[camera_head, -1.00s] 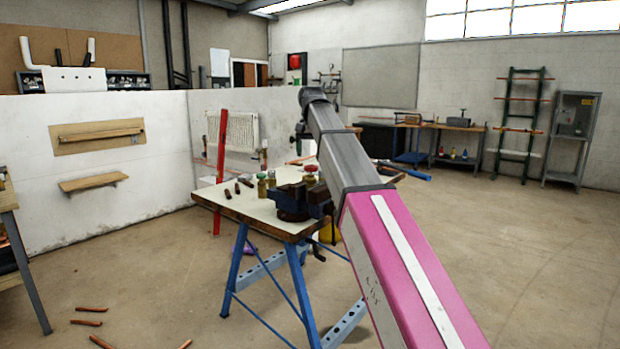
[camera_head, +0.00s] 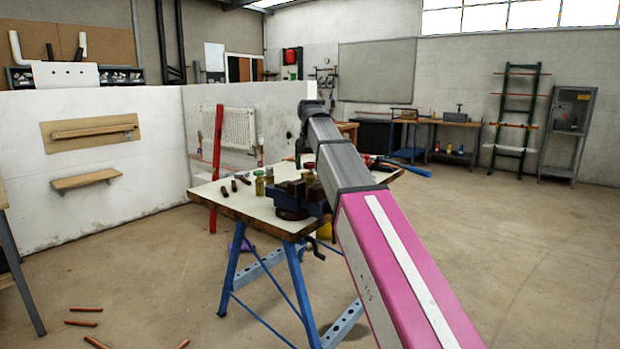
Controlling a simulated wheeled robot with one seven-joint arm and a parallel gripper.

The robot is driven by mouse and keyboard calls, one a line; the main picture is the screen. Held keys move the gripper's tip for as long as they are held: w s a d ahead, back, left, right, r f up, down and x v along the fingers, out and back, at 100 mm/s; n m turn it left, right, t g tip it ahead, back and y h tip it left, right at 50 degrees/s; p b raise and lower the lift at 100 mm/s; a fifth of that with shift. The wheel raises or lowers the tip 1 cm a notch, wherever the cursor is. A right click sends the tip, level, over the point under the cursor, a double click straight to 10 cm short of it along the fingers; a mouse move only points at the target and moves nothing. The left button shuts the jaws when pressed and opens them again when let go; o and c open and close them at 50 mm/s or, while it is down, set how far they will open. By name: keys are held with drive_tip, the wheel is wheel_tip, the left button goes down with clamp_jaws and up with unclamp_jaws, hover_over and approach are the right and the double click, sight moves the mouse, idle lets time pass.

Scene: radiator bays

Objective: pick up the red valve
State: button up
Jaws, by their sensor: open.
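The red valve (camera_head: 308,167), a small brass body with a red top, stands on the light top of the workbench (camera_head: 238,205), behind the blue vise (camera_head: 297,198). It is partly hidden by the vise and lies close beside my arm in the picture. My gripper (camera_head: 298,160) hangs at the far end of my arm, just left of and apart from the valve in the picture. It is small and dark there, open, and I see nothing held. I cannot tell its exact height or depth relative to the valve.
Brass valves with green tops (camera_head: 260,183) stand left of the vise, near several dark red-brown pieces (camera_head: 233,185). A red upright post (camera_head: 216,165) stands behind the bench's left side. Copper pipes (camera_head: 86,310) lie on the floor at lower left. Floor to the right is clear.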

drive_tip(key=c, duration=1)
drive_tip(key=shift+r, duration=0.2)
drive_tip(key=shift+c, duration=0.2)
drive_tip(key=shift+r, duration=1.35)
drive_tip(key=shift+s, duration=0.1)
